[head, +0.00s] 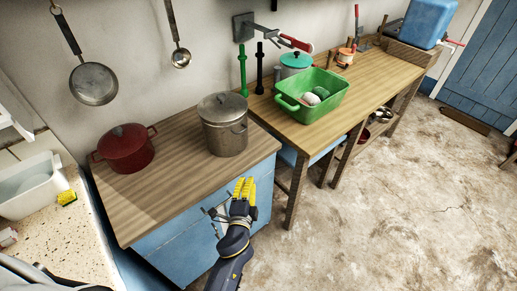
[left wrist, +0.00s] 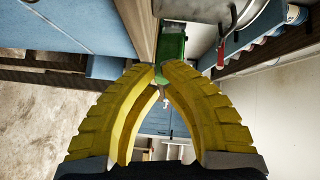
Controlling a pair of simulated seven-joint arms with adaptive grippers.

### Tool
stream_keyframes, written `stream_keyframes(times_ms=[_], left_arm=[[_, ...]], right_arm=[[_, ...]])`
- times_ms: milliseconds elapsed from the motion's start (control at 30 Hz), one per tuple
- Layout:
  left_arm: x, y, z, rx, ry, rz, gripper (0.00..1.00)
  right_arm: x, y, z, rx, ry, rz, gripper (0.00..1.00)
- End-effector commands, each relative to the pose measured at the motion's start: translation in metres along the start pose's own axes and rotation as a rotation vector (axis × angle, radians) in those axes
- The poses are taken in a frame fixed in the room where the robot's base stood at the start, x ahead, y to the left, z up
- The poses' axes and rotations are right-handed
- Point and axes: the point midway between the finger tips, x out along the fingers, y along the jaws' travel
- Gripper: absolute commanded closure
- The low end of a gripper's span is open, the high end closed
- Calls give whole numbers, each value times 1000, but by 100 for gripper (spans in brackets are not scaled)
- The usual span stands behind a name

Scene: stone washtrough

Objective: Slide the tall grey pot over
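The tall grey pot (head: 224,125) with its lid stands upright near the right end of the wooden counter (head: 185,200) in the head view. My left gripper (head: 244,187) is in front of the counter's front edge, nearer to me than the pot and apart from it. Its two yellow fingers lie close together, pointing away from me. In the left wrist view the fingers of my left gripper (left wrist: 158,76) curve in until their tips nearly meet, with nothing held between them. My right gripper is not in view.
A red lidded pot (head: 125,149) stands left of the grey pot. On the table to the right are a green tub (head: 312,108) and a teal-lidded pot (head: 293,66). A pan (head: 93,84) and a ladle (head: 181,58) hang on the wall. Bare counter lies between the two counter pots.

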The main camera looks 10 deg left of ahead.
Motion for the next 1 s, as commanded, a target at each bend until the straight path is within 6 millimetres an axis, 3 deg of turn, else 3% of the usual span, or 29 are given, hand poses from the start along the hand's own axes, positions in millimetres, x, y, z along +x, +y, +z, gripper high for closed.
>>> stream_keyframes(times_ms=[33, 133, 367, 933, 1000], left_arm=[[-1, -19, 2, 51, -8, -36, 100], [-2, -36, 5, 146, -24, -71, 100], [9, -35, 5, 198, -27, -69, 100], [102, -41, 7, 195, -28, -67, 100], [107, -42, 16, 197, -28, -66, 100]], right_arm=[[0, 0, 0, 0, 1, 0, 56], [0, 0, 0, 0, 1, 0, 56], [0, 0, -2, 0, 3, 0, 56], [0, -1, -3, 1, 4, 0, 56], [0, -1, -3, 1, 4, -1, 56]])
